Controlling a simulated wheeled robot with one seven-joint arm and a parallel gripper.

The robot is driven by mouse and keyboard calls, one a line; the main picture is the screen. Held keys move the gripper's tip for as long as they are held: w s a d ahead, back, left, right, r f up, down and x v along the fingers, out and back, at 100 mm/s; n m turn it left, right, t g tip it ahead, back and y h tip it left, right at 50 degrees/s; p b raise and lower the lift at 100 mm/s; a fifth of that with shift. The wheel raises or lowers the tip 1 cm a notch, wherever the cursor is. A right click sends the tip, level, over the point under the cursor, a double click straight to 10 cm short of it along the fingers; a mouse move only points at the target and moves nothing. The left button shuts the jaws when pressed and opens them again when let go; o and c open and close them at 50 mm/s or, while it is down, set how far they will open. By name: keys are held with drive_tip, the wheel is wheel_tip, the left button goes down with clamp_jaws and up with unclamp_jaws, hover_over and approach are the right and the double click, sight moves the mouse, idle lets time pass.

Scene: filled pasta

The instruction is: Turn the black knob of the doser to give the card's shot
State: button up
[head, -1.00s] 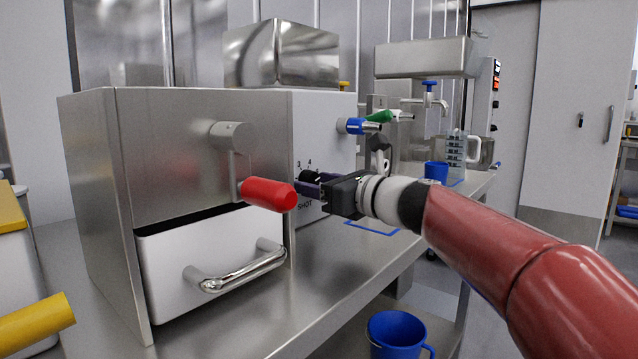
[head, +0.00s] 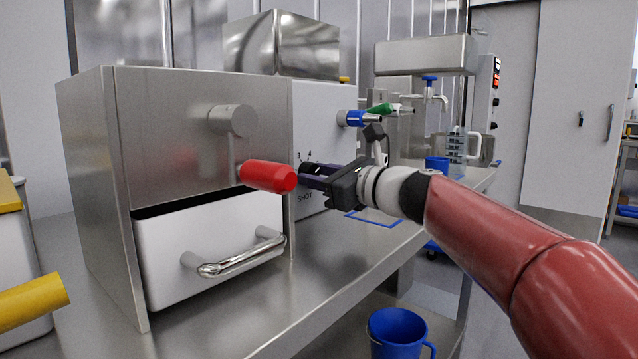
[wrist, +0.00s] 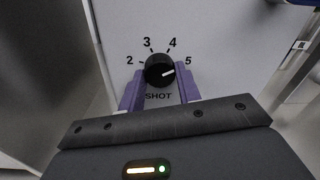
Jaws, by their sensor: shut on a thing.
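The black knob (wrist: 155,72) sits on the white front panel of the doser (wrist: 215,35), above the word SHOT. The figures 2, 3, 4 and 5 stand around it. Its white mark points right and slightly up, close to the 5. In the wrist view my gripper (wrist: 160,84) has its purple fingers on either side of the knob, shut on it. In the head view my gripper (head: 306,174) reaches the panel from the right, and its fingers largely hide the knob. I cannot make out a card with a shot number.
A red handle (head: 268,176) sticks out close left of my gripper, above a white drawer (head: 210,235). Blue (head: 357,118) and green (head: 380,109) fittings project above my wrist. A blue outline (head: 375,219) marks the counter below. A blue mug (head: 397,330) stands lower down.

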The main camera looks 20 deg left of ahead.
drive_tip(key=n+b, duration=0.3)
drive_tip(key=n, duration=0.2)
drive_tip(key=shift+w+f+b, duration=0.1)
drive_tip(key=shift+f+b, duration=0.05)
drive_tip(key=shift+b, duration=0.25)
drive_tip(key=shift+n+b, duration=0.7)
drive_tip(key=shift+n, duration=0.6)
drive_tip(key=o, duration=1)
drive_tip(key=shift+c, duration=0.2)
drive_tip(key=b+v, duration=0.1)
drive_tip(key=v, duration=0.7)
drive_tip(key=shift+b, duration=0.3)
drive_tip(key=shift+a, duration=0.1)
